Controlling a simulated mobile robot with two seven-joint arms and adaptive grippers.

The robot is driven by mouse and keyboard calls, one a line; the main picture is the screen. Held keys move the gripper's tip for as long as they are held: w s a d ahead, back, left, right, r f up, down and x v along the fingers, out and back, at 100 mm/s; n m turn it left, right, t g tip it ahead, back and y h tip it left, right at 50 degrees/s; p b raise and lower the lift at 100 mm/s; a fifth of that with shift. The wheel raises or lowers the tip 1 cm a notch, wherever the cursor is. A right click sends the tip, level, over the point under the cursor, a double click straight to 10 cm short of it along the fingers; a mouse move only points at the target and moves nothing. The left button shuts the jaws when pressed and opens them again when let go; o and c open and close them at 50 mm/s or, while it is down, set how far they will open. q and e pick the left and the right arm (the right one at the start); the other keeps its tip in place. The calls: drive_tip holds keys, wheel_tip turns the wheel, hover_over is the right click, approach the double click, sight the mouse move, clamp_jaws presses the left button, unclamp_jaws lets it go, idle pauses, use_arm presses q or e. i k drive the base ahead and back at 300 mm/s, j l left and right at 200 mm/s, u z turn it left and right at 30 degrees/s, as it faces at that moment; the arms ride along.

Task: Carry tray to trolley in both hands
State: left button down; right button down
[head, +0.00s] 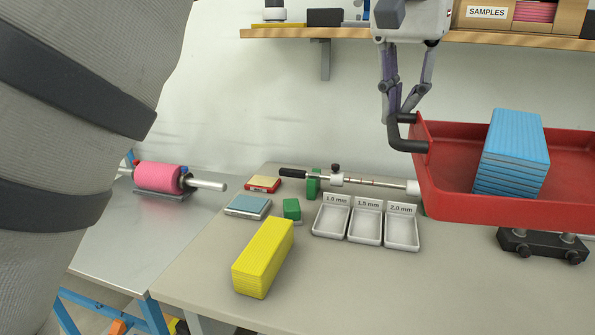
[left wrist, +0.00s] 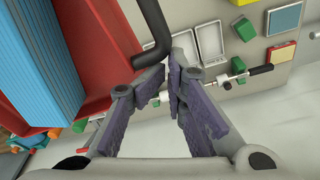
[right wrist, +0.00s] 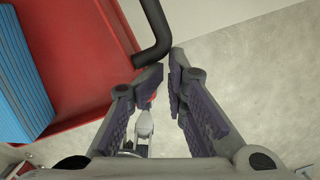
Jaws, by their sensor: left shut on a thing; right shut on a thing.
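The red tray (head: 450,205) is at the right of the head view, its right part cut off by the frame. It appears raised above the bench. My left gripper (head: 402,112) is shut on the tray's black handle (head: 405,146), which also shows in the left wrist view (left wrist: 153,35). My right gripper (right wrist: 167,75) is outside the head view. In the right wrist view it is shut on the other black handle (right wrist: 155,25), beside the red tray wall. I cannot identify a trolley for certain.
On the bench (head: 190,285) lie a yellow stack (head: 263,258), three labelled white trays (head: 366,222), green blocks and a metal rod tool. A black clamp fixture (head: 540,244) shows below the red tray. A steel surface (head: 120,230) with a pink roller (head: 158,177) stands left; a shelf runs above.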

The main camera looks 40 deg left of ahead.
sight(114, 228)
drive_tip(key=k+j+u, duration=0.1)
drive_tip(key=j, duration=0.25)
drive_tip(key=k+j, duration=0.3)
drive_tip(key=k+j+u, duration=0.15)
drive_tip(key=j, duration=0.2)
drive_tip(key=k+j+u, duration=0.1)
drive_tip(key=j, duration=0.3)
drive_tip(key=k+j, duration=0.25)
drive_tip(key=k+j+u, duration=0.15)
drive_tip(key=j, duration=0.35)
drive_tip(key=k+j+u, duration=0.1)
drive_tip(key=j, duration=0.3)
drive_tip(key=k+j+u, duration=0.1)
drive_tip(key=j, duration=0.3)
drive_tip(key=k, duration=0.1)
